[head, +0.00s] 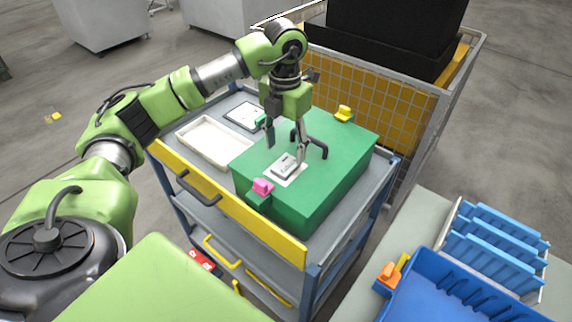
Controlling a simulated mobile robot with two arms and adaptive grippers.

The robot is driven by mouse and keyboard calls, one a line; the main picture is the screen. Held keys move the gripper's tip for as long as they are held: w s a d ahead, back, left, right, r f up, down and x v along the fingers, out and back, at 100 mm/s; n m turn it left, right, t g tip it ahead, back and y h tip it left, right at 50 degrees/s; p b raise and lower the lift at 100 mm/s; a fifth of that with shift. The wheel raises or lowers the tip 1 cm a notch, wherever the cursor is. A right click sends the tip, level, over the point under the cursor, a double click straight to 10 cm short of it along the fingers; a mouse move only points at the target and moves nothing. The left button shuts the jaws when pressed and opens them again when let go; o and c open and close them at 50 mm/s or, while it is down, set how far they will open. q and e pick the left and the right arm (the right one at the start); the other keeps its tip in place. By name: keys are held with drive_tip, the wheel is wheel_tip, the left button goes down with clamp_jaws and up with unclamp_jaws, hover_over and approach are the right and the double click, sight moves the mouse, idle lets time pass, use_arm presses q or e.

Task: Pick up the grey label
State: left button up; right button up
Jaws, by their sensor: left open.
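The grey label (286,166) is a small plate with dark marks. It lies on a white patch (297,177) on top of a green box (342,151), which stands on a cart. My left gripper (286,152) points down above the label. Its fingers are apart, one to the left of the label and one to the right, with nothing seen between them. I cannot tell whether the right fingertip touches the box top. My right gripper is not in view.
A dark handle (321,147) stands on the box close right of the gripper. Pink (262,186) and yellow (343,113) pieces sit at the box edges. A white tray (213,143) lies left. A mesh cage (385,103) stands behind; blue bins (460,290) are at lower right.

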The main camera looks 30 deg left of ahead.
sight(286, 164)
use_arm(q)
drive_tip(key=shift+f+p, duration=0.35)
drive_tip(key=shift+f, duration=0.05)
wheel_tip(286, 164, down, 4)
drive_tip(key=shift+r+p, duration=0.25)
drive_tip(key=shift+p, duration=0.5)
drive_tip(key=shift+f, duration=0.4)
drive_tip(key=c, duration=1.1)
drive_tip(key=shift+r, duration=0.15)
drive_tip(key=shift+r+b, duration=0.45)
drive_tip(key=shift+b, duration=0.15)
drive_tip(key=s+d+r, duration=0.4)
drive_tip(key=d+r, duration=0.1)
drive_tip(key=r, duration=0.3)
drive_tip(key=s+d+r, duration=0.4)
drive_tip(key=d+r, duration=0.2)
drive_tip(key=r, duration=0.2)
drive_tip(key=shift+d, duration=0.3)
